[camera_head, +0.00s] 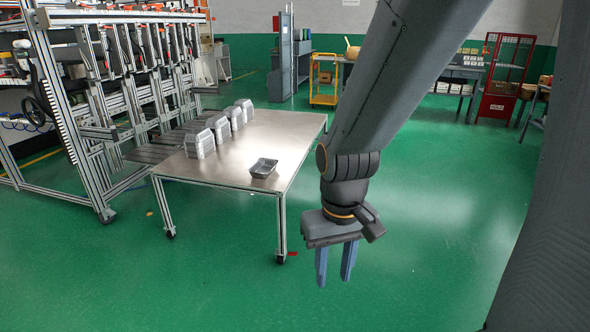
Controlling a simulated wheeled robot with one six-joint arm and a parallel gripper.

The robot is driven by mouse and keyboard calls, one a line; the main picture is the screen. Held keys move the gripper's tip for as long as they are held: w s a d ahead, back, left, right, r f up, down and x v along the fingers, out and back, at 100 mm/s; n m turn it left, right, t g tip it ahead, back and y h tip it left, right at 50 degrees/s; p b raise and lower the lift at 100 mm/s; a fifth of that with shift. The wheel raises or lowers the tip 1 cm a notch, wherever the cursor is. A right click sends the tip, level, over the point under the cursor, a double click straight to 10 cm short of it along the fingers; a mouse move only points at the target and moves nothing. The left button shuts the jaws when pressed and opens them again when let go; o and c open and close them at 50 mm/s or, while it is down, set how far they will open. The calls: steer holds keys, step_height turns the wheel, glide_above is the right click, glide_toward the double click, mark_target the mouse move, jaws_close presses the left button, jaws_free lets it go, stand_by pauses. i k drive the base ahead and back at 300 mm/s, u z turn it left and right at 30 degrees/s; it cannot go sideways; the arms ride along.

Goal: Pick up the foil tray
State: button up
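The foil tray (263,168) is a small dark grey, open rectangular tray. It lies on the metal-topped table (232,150), close to the table's near right corner. My gripper (334,268) hangs from my arm to the right of the table, over the green floor, pointing down. Its two blue fingers are apart with nothing between them. The gripper is clear of the tray, to its right and lower in the picture.
Several silvery block-like parts (200,143) stand in a row along the table's left side. An aluminium-frame rack (95,110) adjoins the table on the left. A yellow cart (324,82) and red cabinet (503,80) stand far back. The right part of the tabletop is bare.

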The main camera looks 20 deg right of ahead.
mark_target(263, 167)
steer(key=z, duration=0.25)
steer(key=i, duration=1.1)
steer(key=u, duration=0.3)
steer(key=i, duration=1.35)
steer(key=u, duration=0.65)
